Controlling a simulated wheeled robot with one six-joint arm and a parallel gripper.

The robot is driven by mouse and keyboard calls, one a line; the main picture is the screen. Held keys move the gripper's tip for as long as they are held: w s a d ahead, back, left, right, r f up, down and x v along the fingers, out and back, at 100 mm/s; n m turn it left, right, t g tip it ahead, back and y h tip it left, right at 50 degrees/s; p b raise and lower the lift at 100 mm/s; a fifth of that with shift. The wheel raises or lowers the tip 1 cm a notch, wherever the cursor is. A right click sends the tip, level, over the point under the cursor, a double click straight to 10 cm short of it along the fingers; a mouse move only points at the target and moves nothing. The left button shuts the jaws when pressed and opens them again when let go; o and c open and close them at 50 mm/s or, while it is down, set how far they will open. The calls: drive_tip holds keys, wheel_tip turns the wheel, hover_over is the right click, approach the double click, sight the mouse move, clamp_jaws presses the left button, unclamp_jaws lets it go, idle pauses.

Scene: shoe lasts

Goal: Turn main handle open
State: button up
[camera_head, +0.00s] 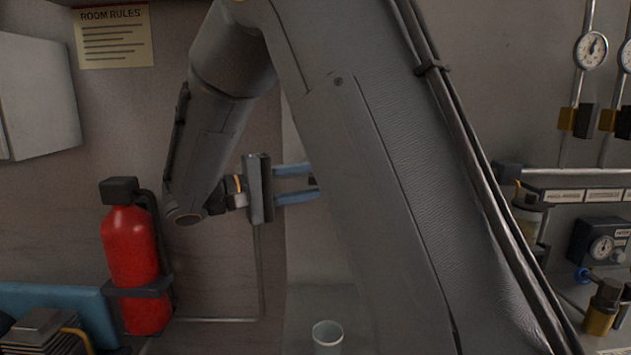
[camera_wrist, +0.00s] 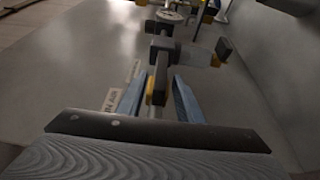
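My gripper (camera_wrist: 159,80) has two blue fingers that stand apart in the wrist view. A dark lever with a yellow part, seemingly the main handle (camera_wrist: 161,76), lies between them and points toward my palm. It joins a grey valve body on a pipe (camera_wrist: 162,48) just beyond the fingertips. I see gaps beside the lever and no clear contact. In the head view, my gripper (camera_head: 304,184) points right, and its fingertips pass behind my own arm. My arm hides most of the valve there.
A pale tag (camera_wrist: 113,98) is left of the fingers. A red fire extinguisher (camera_head: 131,262) hangs on the left wall. A cup (camera_head: 327,337) stands below. Gauges (camera_head: 591,50) and a regulator panel (camera_head: 600,243) are at the right.

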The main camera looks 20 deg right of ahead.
drive_tip(key=a+b, duration=0.2)
drive_tip(key=a, duration=0.6)
drive_tip(key=shift+d, duration=0.1)
